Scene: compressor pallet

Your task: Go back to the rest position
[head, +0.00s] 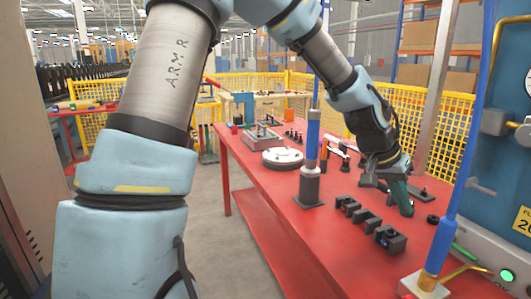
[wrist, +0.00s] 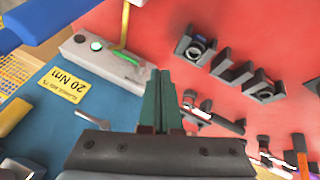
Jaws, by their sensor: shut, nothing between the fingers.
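My gripper (head: 402,196) is over the right part of the red table (head: 330,235) in the head view, reached out and pointing down. Its green fingers (wrist: 160,103) are together in the wrist view, with nothing between them. Near it on the table stand several dark blocks (head: 366,219) in a row. They also show at the upper right of the wrist view (wrist: 232,69).
A blue post on a dark base (head: 311,188) stands left of my gripper. A white round disc (head: 283,158) lies farther back. At the right are a blue panel (head: 508,165) and a blue upright pipe (head: 462,165). Yellow mesh fencing (head: 436,125) closes off the back. Grey floor (head: 222,245) is open left of the table.

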